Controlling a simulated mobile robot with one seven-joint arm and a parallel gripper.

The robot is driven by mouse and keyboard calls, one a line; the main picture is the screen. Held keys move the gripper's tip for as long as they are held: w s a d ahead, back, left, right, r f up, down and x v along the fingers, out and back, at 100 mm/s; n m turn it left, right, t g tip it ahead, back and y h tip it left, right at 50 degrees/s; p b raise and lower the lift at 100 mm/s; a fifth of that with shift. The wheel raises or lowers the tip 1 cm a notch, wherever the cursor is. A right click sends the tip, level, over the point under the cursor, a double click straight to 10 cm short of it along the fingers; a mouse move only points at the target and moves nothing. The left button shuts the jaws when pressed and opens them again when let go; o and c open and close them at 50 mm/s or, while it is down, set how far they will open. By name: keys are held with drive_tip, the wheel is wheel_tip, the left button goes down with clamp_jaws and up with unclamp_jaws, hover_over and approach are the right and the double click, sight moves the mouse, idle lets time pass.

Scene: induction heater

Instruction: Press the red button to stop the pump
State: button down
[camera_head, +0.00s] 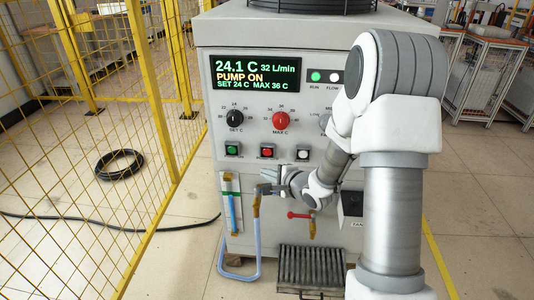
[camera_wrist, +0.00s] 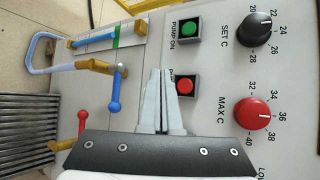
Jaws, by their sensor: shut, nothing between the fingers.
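The red button (camera_head: 267,151) sits in a dark square housing on the front panel of the white machine, between the green button and a third button. It also shows in the wrist view (camera_wrist: 186,86), just right of my fingertips. My gripper (camera_wrist: 160,72) is shut and empty, its two pale fingers side by side. In the head view my gripper (camera_head: 268,175) is below the red button, in front of the panel. I cannot tell the gap between fingertips and panel. The display (camera_head: 255,73) reads PUMP ON, 24.1 C, 32 L/min.
The green button (camera_head: 232,149) is left of the red one. The black knob (camera_head: 235,117) and red knob (camera_head: 281,119) are above. A blue-handled valve (camera_wrist: 114,105) and hose (camera_head: 240,276) are near my gripper. A yellow mesh fence (camera_head: 90,130) stands left.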

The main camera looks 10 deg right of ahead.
sight(265, 155)
drive_tip(key=shift+w+d+p, duration=0.25)
drive_tip(key=shift+w+d, duration=0.1)
drive_tip(key=shift+w, duration=0.7)
drive_tip(key=shift+w+d+p, duration=0.25)
drive_tip(key=shift+w+d, duration=0.05)
drive_tip(key=shift+w, duration=0.7)
drive_tip(key=shift+w+d+p, duration=0.25)
drive_tip(key=shift+w+d, duration=0.1)
drive_tip(key=shift+w, duration=0.7)
drive_tip(key=shift+w+d+p, duration=0.3)
drive_tip(key=shift+w+p, duration=0.55)
drive_tip(key=shift+p, duration=0.1)
idle(0.5)
drive_tip(key=shift+s+a, duration=0.3)
drive_tip(key=shift+s, duration=0.55)
drive_tip(key=shift+s+a+p, duration=0.1)
drive_tip(key=shift+s+a, duration=0.15)
drive_tip(key=shift+s, duration=0.55)
drive_tip(key=shift+s+a+p, duration=0.1)
drive_tip(key=shift+s+a, duration=0.15)
drive_tip(key=shift+s, duration=0.55)
drive_tip(key=shift+s+a+p, duration=0.1)
drive_tip(key=shift+s+a, duration=0.15)
drive_tip(key=shift+s, duration=0.55)
